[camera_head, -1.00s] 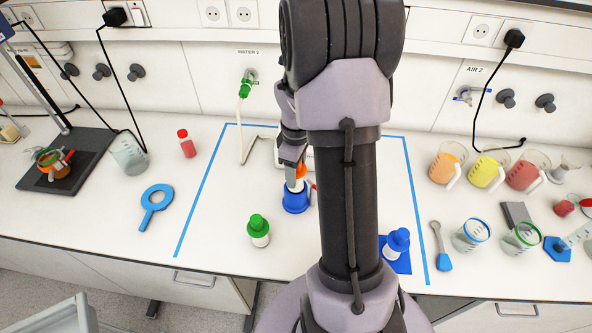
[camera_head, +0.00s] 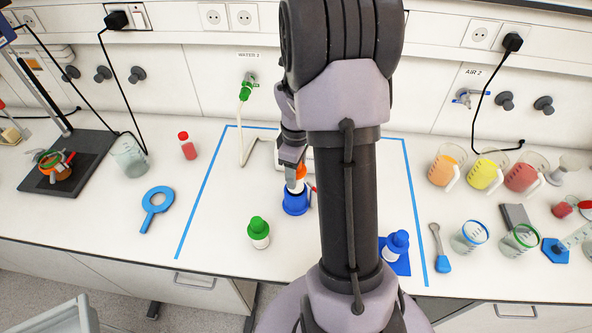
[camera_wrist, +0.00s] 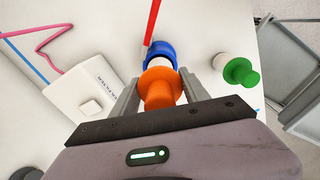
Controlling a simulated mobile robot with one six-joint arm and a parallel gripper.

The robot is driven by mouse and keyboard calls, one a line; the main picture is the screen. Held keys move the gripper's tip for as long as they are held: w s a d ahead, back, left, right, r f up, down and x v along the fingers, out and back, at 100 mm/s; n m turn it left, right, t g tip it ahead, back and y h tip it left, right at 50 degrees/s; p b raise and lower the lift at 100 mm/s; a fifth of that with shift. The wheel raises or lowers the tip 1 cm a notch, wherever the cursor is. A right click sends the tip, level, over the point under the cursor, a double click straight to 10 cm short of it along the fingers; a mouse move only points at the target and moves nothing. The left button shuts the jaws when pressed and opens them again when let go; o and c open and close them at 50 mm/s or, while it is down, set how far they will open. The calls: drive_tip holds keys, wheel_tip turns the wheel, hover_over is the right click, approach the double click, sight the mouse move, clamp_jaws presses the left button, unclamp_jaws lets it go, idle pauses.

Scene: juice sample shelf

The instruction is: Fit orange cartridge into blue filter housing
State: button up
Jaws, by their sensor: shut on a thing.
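The orange cartridge has an orange cap (camera_wrist: 160,87) and a white body. My gripper (camera_wrist: 160,92) is shut on it, with one finger on each side in the wrist view. The blue filter housing (camera_head: 296,201) stands on the white bench top, and it also shows in the wrist view (camera_wrist: 160,50). The cartridge (camera_head: 294,187) is upright over the housing, its lower end at or inside the housing's rim. How deep it sits cannot be told, since cap and fingers hide part of it.
A green-capped cartridge (camera_head: 258,232) stands left of the housing, and a blue-capped one (camera_head: 395,244) on a blue pad at right. A white box (camera_wrist: 87,100) with tubing is close to my gripper. Blue tape (camera_head: 207,190) borders the work area. Beakers of coloured juice (camera_head: 487,169) stand at right.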

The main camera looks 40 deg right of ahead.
drive_tip(key=shift+f+b, duration=1.85)
drive_tip(key=shift+f, duration=0.75)
idle(0.3)
drive_tip(key=shift+r+p, duration=2.35)
drive_tip(key=shift+r, duration=0.45)
drive_tip(key=shift+f+b, duration=1.95)
drive_tip(key=shift+f, duration=0.8)
